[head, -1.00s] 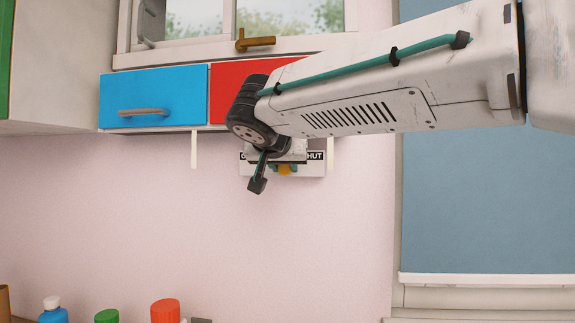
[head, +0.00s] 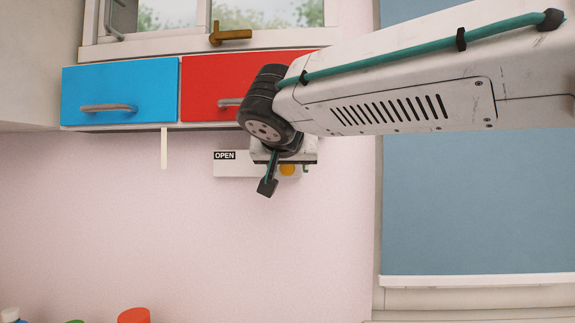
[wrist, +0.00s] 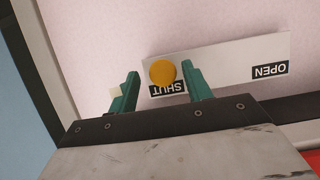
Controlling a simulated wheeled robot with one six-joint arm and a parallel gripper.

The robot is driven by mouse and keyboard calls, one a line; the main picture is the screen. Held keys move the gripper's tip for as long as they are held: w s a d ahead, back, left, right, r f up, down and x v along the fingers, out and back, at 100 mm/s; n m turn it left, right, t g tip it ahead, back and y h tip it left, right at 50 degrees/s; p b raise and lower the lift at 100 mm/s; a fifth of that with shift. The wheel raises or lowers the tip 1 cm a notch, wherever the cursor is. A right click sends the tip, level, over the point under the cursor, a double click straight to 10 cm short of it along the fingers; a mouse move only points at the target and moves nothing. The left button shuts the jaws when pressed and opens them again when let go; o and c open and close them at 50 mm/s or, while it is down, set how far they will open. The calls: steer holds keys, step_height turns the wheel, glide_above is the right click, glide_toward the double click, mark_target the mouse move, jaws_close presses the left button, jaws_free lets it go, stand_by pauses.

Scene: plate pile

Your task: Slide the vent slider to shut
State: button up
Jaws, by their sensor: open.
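The vent slider is a white plate on the pink wall, marked OPEN at one end and SHUT at the other, with a round yellow knob (wrist: 162,72). In the wrist view the plate (wrist: 225,65) is upside down, and the knob is at the SHUT end, just over that label. My gripper (wrist: 160,70) is open, its green fingers on either side of the knob. The finger on the OPEN side is close beside the knob; contact cannot be told. In the head view the knob (head: 288,169) shows below my wrist, which hides the SHUT label.
Above the plate are a blue drawer (head: 120,92) and a red drawer (head: 210,85) under a window. A white peg (head: 164,148) hangs left of the plate. A blue blind (head: 475,200) is at right. Bottles stand at bottom left. The wall below the plate is clear.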

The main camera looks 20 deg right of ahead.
steer(key=v, duration=0.7)
steer(key=shift+s+r, duration=0.2)
steer(key=shift+s, duration=0.1)
steer(key=shift+a, duration=0.1)
steer(key=s+d+f+n+g+y, duration=0.1)
steer(key=s+f+n+g, duration=0.2)
steer(key=f, duration=0.5)
steer(key=s+d+f+n+g, duration=0.2)
steer(key=s+f+n+g, duration=0.15)
steer(key=f, duration=0.55)
steer(key=s+d+f+m+g+y, duration=0.1)
steer(key=s+d+f, duration=0.3)
steer(key=s+f, duration=0.4)
steer(key=s+d+f+m+g+y, duration=0.1)
steer(key=s+d+f+g+y, duration=0.2)
steer(key=s+f, duration=0.5)
steer(key=shift+s+d+f+g, duration=0.4)
steer(key=shift+d+f+g, duration=0.05)
steer(key=shift+d+f, duration=0.3)
steer(key=shift+c, duration=0.2)
